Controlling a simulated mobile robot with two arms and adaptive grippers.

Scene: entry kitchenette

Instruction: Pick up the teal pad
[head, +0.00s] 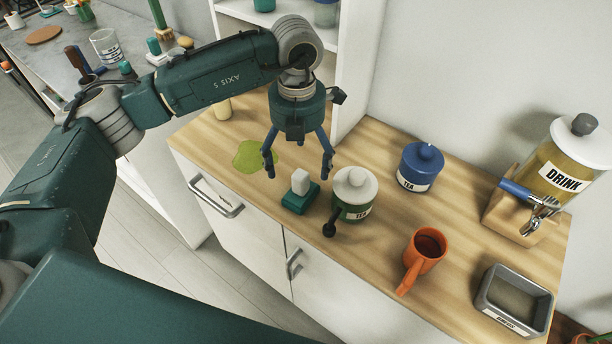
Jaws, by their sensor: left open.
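The teal pad (300,201), a teal block with a white upright grip on top, stands on the wooden counter near its front edge. My left gripper (298,170) points down with its blue fingers spread and empty. In the head view it appears just above and behind the pad; the exact height gap is hard to judge. My right gripper is not in view.
A green jar with a white lid (353,195) stands close right of the pad, a dark-knobbed handle before it. A green spill (250,157) lies left. Further right are a blue jar (420,168), orange mug (423,254), drink dispenser (562,160) and grey tray (512,301).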

